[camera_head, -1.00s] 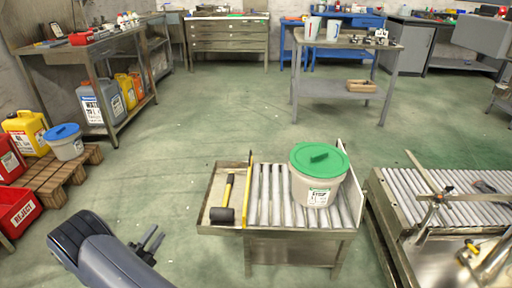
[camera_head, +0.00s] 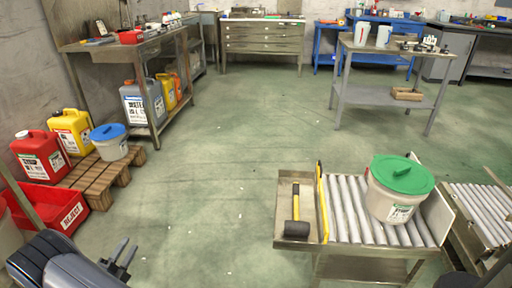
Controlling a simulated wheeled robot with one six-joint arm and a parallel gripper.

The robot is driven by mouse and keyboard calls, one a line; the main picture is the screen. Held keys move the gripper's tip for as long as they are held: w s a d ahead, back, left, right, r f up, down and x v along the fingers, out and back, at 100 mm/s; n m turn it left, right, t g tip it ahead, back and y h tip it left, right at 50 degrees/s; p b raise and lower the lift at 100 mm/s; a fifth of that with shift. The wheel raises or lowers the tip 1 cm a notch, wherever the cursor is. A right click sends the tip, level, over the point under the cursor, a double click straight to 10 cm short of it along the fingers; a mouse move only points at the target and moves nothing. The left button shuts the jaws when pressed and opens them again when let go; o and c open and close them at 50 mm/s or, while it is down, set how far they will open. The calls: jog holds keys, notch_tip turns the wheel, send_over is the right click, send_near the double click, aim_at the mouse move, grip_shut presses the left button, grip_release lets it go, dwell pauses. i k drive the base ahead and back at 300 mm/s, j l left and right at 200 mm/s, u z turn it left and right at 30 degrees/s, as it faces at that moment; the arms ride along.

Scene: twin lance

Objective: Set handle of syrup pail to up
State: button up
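A white pail with a green lid (camera_head: 399,190) stands upright on a small roller conveyor (camera_head: 345,214) at the right. Its label is too small to read surely, and I cannot make out how its handle lies. Another white pail, with a blue lid (camera_head: 109,142), stands on a wooden pallet at the left; its handle is also not clear. My gripper (camera_head: 128,246) is at the lower left, over the floor. Its two dark fingers are apart with nothing between them. It is far from both pails.
A black-headed mallet (camera_head: 297,222) lies in a tray beside the rollers. Red and yellow jugs (camera_head: 72,131) stand by the pallet (camera_head: 101,182), with a red reject bin (camera_head: 62,208) in front. A second roller conveyor (camera_head: 484,212) is at the right. The middle floor is clear.

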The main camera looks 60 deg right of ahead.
aim_at(388, 206)
jog(key=i+l+z, duration=0.25)
jog(key=z, duration=0.2)
jog(key=i+z, duration=0.95)
jog(key=i+j+z, duration=0.25)
jog(key=z, duration=0.2)
jog(key=i+l+z, duration=0.15)
jog(key=i+z, duration=0.65)
jog(key=i+j+z, duration=0.1)
jog(key=i+z, duration=0.3)
jog(key=i+j+z, duration=0.25)
jog(key=i+z, duration=0.4)
jog(key=z, duration=0.25)
jog(key=i+z, duration=0.25)
jog(key=z, duration=0.2)
jog(key=i+j+z, duration=0.1)
jog(key=i+z, duration=0.15)
jog(key=z, duration=0.25)
